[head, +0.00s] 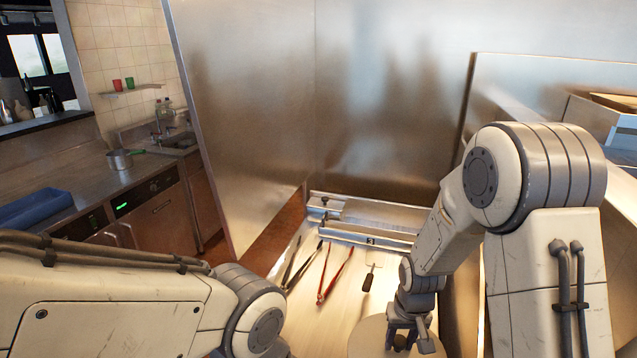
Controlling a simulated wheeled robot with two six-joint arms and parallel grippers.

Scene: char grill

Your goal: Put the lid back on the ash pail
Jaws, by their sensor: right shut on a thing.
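A round, pale tan disc, which looks like the lid (365,341), shows at the bottom edge of the head view, cut off by the frame. My right gripper (409,345) reaches down over it and is shut on a small dark knob at its middle. I cannot make out the ash pail; whether it is under the lid is hidden. My left arm shows at the lower left, but its gripper is out of view.
Behind the lid, a pale worktop holds dark tongs (303,266), red-handled tongs (335,275) and a dark-handled tool (369,281). A metal tray-like unit (365,218) stands at its back. Tall steel panels (390,90) close off the back and left.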

